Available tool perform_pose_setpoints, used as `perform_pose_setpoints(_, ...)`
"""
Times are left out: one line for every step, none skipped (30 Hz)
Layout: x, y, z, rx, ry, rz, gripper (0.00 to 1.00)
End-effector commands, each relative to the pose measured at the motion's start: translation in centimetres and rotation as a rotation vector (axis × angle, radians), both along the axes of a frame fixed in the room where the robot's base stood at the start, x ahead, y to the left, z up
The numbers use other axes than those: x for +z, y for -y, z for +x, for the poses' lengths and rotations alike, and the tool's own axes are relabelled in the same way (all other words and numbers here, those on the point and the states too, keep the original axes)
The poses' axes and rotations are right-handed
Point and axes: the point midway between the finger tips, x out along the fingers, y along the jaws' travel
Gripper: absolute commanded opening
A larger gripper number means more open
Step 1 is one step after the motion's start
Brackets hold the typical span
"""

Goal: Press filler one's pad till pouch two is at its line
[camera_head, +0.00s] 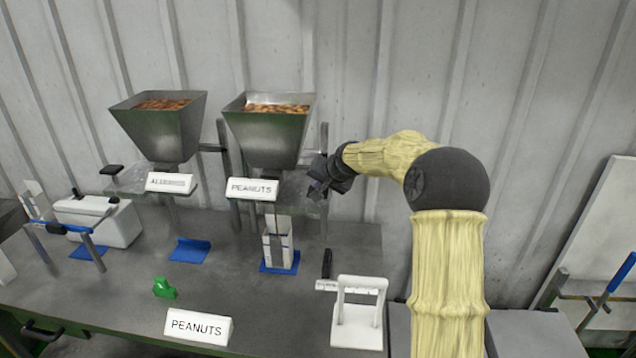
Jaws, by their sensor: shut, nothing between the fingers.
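Two metal hopper fillers stand at the back of the bench. The left filler (165,128) has a blurred label and a black pad (112,170) at its left. The right filler (268,138) is labelled PEANUTS. No numbers show, so I cannot tell which is filler one. A white pouch (270,252) stands upright on a blue mat below the right filler. Its fill level and line are too small to read. My gripper (316,188) is shut and empty at the right filler's right edge. It hides any pad there, and I cannot tell whether it touches.
An empty blue mat (190,250) lies below the left filler. A green piece (164,288), a PEANUTS sign (198,327) and a white stand (358,325) are nearer the front. A white box (98,222) sits at left. The bench middle is mostly clear.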

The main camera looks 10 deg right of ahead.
Motion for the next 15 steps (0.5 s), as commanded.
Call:
perform_pose_setpoints(0.3,0.0,0.0,0.001,-0.002,0.000,0.00)
perform_pose_setpoints(0.4,0.0,0.0,0.001,-0.002,0.000,0.00)
perform_pose_setpoints(0.7,0.0,0.0,0.001,-0.002,0.000,0.00)
perform_pose_setpoints(0.8,0.0,0.0,0.001,-0.002,0.000,0.00)
perform_pose_setpoints(1.0,0.0,0.0,0.001,-0.002,0.000,0.00)
perform_pose_setpoints(1.2,0.0,0.0,0.001,-0.002,0.000,0.00)
perform_pose_setpoints(1.3,0.0,0.0,0.001,-0.002,0.000,0.00)
perform_pose_setpoints(1.4,0.0,0.0,0.001,-0.002,0.000,0.00)
perform_pose_setpoints(1.6,0.0,0.0,0.001,-0.002,0.000,0.00)
perform_pose_setpoints(1.8,0.0,0.0,0.001,-0.002,0.000,0.00)
perform_pose_setpoints(1.9,0.0,0.0,0.001,-0.002,0.000,0.00)
perform_pose_setpoints(2.1,0.0,0.0,0.001,-0.002,0.000,0.00)
perform_pose_setpoints(2.3,0.0,0.0,0.001,-0.002,0.000,0.00)
perform_pose_setpoints(2.4,0.0,0.0,0.001,-0.002,0.000,0.00)
perform_pose_setpoints(2.6,0.0,0.0,0.001,-0.001,0.000,0.00)
